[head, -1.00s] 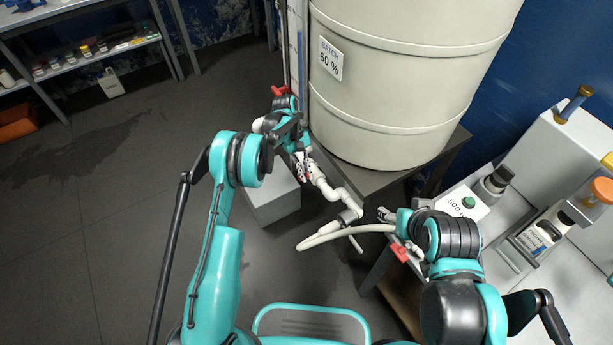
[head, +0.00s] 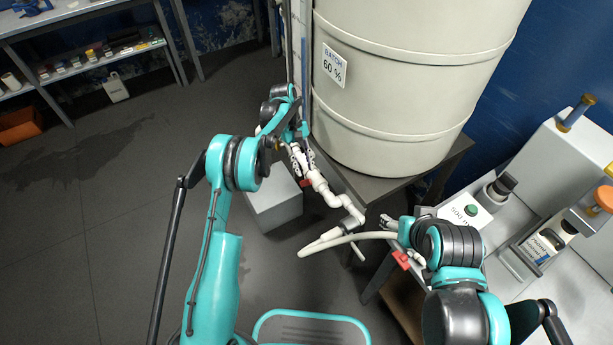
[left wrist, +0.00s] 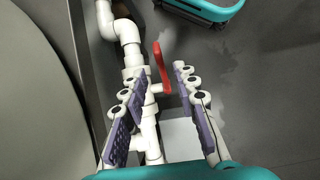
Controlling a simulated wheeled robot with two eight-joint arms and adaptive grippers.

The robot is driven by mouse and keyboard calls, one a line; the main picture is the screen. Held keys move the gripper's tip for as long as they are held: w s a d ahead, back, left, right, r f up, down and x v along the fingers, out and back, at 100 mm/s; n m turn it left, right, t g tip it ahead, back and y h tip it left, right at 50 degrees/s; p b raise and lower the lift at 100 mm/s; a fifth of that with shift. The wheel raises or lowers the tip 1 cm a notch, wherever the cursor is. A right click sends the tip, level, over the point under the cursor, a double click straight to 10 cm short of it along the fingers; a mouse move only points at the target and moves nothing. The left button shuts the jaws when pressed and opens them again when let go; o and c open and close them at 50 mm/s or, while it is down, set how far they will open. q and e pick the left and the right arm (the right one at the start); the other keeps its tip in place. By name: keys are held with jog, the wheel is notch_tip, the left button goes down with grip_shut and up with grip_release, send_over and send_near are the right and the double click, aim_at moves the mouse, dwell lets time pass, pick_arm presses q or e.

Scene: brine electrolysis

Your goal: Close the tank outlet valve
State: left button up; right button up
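The outlet valve's red lever (left wrist: 162,68) sits on the white pipe (left wrist: 133,58) in the left wrist view. In the head view the red lever (head: 305,183) shows small, just below the left fingers, beside the tank's foot. My left gripper (left wrist: 160,74) is open, with its purple-padded fingers apart; the lever shows between the fingertips and extends past them. I cannot tell if either finger touches it. In the head view the left gripper (head: 302,160) is partly hidden by its own wrist. My right gripper (head: 388,221) is near a pale hose; its finger opening is unclear.
The large beige tank (head: 405,90) stands on a dark table (head: 372,185). A pale hose (head: 330,241) hangs from the pipework. Another red handle (head: 401,259) is by my right wrist. A grey box (head: 272,208) stands on the floor. Open floor lies at left.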

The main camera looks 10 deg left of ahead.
pick_arm(q)
jog(key=v, duration=0.6)
jog(key=shift+r, duration=0.1)
